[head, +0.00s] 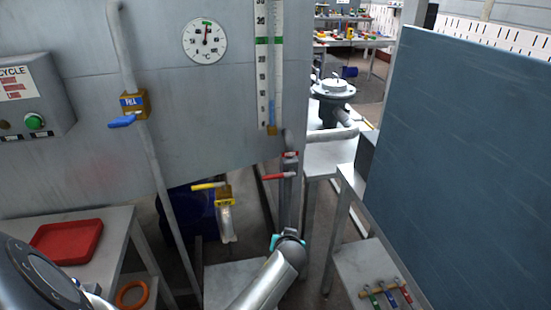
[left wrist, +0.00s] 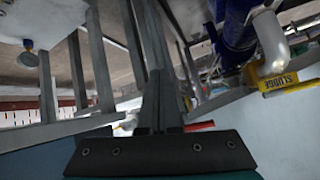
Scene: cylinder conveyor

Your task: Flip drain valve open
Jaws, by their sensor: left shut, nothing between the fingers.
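A short red lever (head: 278,177) sticks out to the left beside the upright pipe under the tank; its label cannot be read. A red lever end (left wrist: 200,126) also shows in the left wrist view, just right of the fingers. My left gripper (head: 286,190) reaches up from the teal-ringed wrist, close beside the red lever; contact cannot be told. In the left wrist view its fingers (left wrist: 158,85) are together with nothing between them. The valve body is largely hidden. My right gripper is not in view.
A yellow-handled valve (head: 224,192), labelled SLUDGE in the left wrist view (left wrist: 278,82), stands left of the red lever. A blue-handled fill valve (head: 132,106) is higher up. A large blue-grey panel (head: 465,150) blocks the right. A red tray (head: 68,242) lies at lower left.

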